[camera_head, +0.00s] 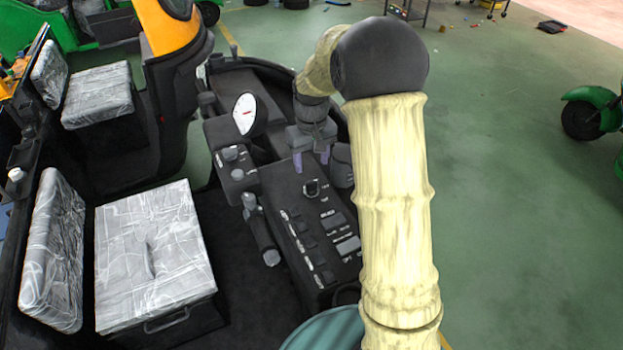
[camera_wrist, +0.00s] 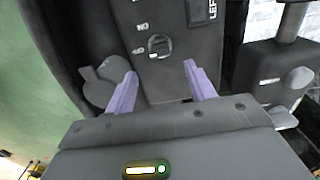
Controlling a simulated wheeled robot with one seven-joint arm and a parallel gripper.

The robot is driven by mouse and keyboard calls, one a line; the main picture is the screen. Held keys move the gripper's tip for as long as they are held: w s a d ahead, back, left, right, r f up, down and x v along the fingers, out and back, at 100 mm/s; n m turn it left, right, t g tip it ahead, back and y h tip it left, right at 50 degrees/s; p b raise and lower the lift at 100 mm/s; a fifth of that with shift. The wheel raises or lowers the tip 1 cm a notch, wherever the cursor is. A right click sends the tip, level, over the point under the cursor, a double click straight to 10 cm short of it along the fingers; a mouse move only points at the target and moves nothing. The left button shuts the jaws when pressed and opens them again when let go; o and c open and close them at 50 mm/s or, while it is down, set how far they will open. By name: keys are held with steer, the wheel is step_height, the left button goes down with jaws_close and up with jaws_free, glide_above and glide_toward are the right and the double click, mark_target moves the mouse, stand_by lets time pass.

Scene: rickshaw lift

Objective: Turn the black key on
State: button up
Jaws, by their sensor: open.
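The black key (camera_head: 312,188) is a small round dark switch on the upper part of the black dashboard panel (camera_head: 285,190). In the wrist view the key (camera_wrist: 159,46) sits in a round socket with white lettering beside it. My gripper (camera_head: 311,160) is open with two purple fingers, just above the key in the head view. In the wrist view the gripper (camera_wrist: 160,72) points at the panel with its fingertips to either side of the key's line. Nothing is between the fingers. I cannot tell whether the fingertips touch the panel.
Rows of switches (camera_head: 305,245) lie lower on the panel. A round white gauge (camera_head: 245,114) and a dark handlebar grip (camera_head: 262,235) stand to its left. Plastic-wrapped seats (camera_head: 150,255) are further left. Open green floor (camera_head: 510,190) lies to the right.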

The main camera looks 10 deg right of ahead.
mark_target(312, 182)
step_height(312, 182, down, 8)
steer(key=shift+f+p, duration=0.15)
steer(key=shift+p, duration=0.5)
steer(key=c, duration=1)
